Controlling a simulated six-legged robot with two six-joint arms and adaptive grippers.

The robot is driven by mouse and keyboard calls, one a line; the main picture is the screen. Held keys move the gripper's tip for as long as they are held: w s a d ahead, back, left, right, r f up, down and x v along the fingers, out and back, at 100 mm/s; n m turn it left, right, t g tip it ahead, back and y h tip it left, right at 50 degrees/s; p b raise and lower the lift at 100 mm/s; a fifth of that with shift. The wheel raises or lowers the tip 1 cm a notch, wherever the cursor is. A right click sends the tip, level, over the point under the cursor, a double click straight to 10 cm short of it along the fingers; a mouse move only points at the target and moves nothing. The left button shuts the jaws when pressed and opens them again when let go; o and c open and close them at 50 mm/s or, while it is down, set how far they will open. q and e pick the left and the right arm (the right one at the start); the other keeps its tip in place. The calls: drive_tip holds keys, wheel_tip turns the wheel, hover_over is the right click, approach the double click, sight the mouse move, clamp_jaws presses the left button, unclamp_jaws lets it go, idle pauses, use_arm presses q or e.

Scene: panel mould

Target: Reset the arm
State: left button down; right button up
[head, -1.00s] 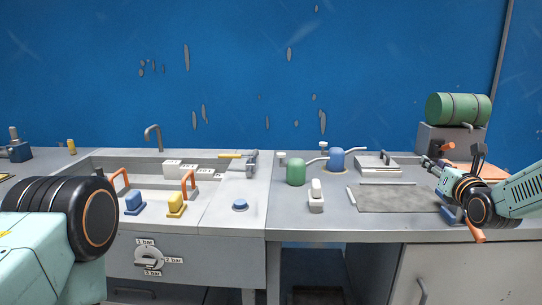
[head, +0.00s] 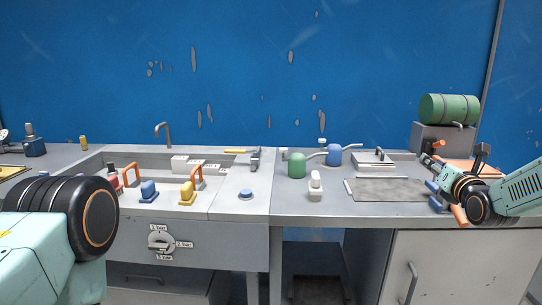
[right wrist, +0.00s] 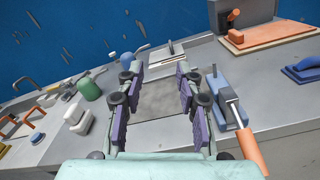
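My right gripper (head: 432,166) is at the right of the head view, above the worktop. In the right wrist view its two purple-padded fingers (right wrist: 160,105) stand wide apart. Nothing is between the pads, and a dull grey sheet (right wrist: 165,100) shows behind the gap. Only a teal link of my left arm with a black round joint shows at the lower left of the head view; my left gripper is out of view.
A blue block (right wrist: 232,117) and an orange handle (right wrist: 250,140) lie right of the right gripper. Green (head: 297,165) and blue (head: 334,155) cans and a white bottle (head: 315,187) stand left of the grey sheet. A green cylinder (head: 449,109) sits on a grey box.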

drive_tip(key=s+a+f+m+g, duration=0.35)
drive_tip(key=s+f+m, duration=0.25)
drive_tip(key=f+m, duration=0.3)
drive_tip(key=s+a+f+m+g+y+b, duration=0.1)
drive_tip(key=s+a+f+m+g, duration=0.1)
drive_tip(key=s+a+f+m, duration=0.5)
drive_tip(key=s+a+f+m+g, duration=0.2)
drive_tip(key=s+f+m+g, duration=0.15)
drive_tip(key=f+m, duration=0.75)
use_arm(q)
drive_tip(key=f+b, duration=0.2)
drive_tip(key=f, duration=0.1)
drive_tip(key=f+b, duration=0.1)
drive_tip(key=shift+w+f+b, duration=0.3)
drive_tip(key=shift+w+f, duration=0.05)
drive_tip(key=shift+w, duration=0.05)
use_arm(e)
drive_tip(key=s+a+f+m+g, duration=0.1)
drive_tip(key=s+f, duration=0.4)
drive_tip(key=s, duration=0.7)
drive_tip(key=s+a+f+m+g, duration=0.2)
drive_tip(key=s+f+g, duration=0.3)
drive_tip(key=s, duration=0.7)
drive_tip(key=s+a+f+m+g, duration=0.1)
drive_tip(key=s+a+f+g, duration=0.2)
drive_tip(key=s+f, duration=0.4)
drive_tip(key=s+a, duration=0.1)
drive_tip(key=s, duration=0.5)
drive_tip(key=shift+f+m, duration=0.2)
drive_tip(key=shift+m, duration=0.2)
